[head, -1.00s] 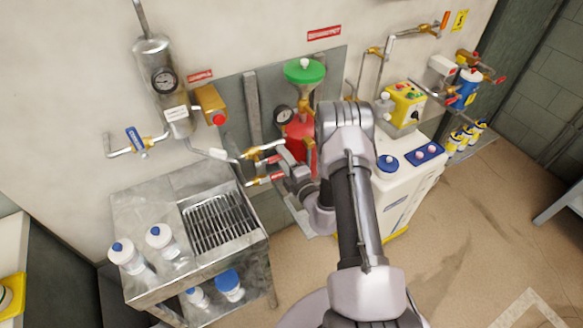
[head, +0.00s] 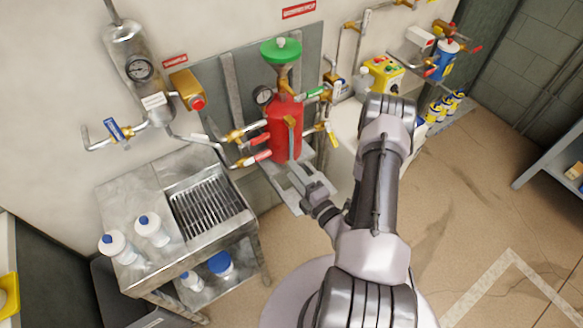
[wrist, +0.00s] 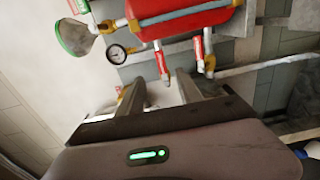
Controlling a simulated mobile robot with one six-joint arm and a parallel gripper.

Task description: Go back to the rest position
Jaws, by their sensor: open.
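My gripper (head: 303,180) is in front of and below the red cylinder (head: 285,128), near the metal bracket at its foot. In the wrist view my gripper (wrist: 187,80) has its two fingers apart with nothing between them. The red cylinder (wrist: 180,18) lies across the top of the wrist view, beyond the fingertips. Red-handled valves (wrist: 198,48) stick out from it there. A green-rimmed funnel (head: 281,52) sits on top of the cylinder and also shows in the wrist view (wrist: 72,38).
A metal cart (head: 150,185) with a grate and white bottles stands at left. A white cabinet (head: 342,140) is partly hidden behind my arm. A silver tank (head: 128,60) and pipes line the wall. Floor (head: 470,190) at right is open, up to a grey table (head: 555,150).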

